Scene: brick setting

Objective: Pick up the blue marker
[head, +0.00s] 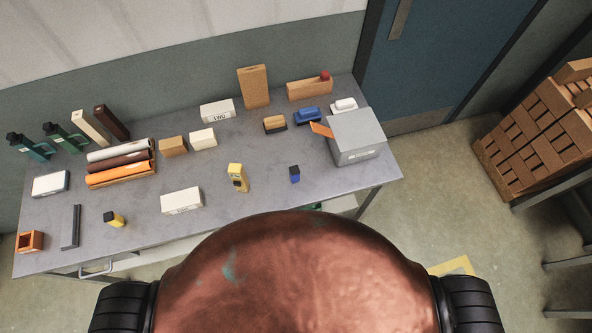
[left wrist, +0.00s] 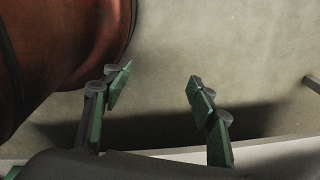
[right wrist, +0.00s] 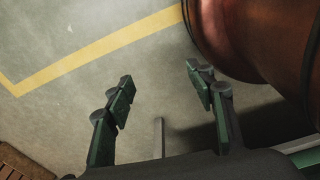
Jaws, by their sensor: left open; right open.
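A small dark blue piece with a black part (head: 294,174) stands on the grey table (head: 215,168) near its front edge, right of the middle in the head view. It may be the blue marker, but it is too small to be sure. A larger blue item (head: 307,116) lies further back on the table. My left gripper (left wrist: 158,80) is open and empty in the left wrist view, over bare floor. My right gripper (right wrist: 161,77) is open and empty in the right wrist view, also over floor. Neither gripper shows in the head view.
A yellow device (head: 237,177) stands left of the small blue piece, and a white brick (head: 182,200) lies further left. A grey box (head: 356,137) is at the right end. Several bricks and rolls crowd the back and left. A brick pallet (head: 535,130) stands on the right.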

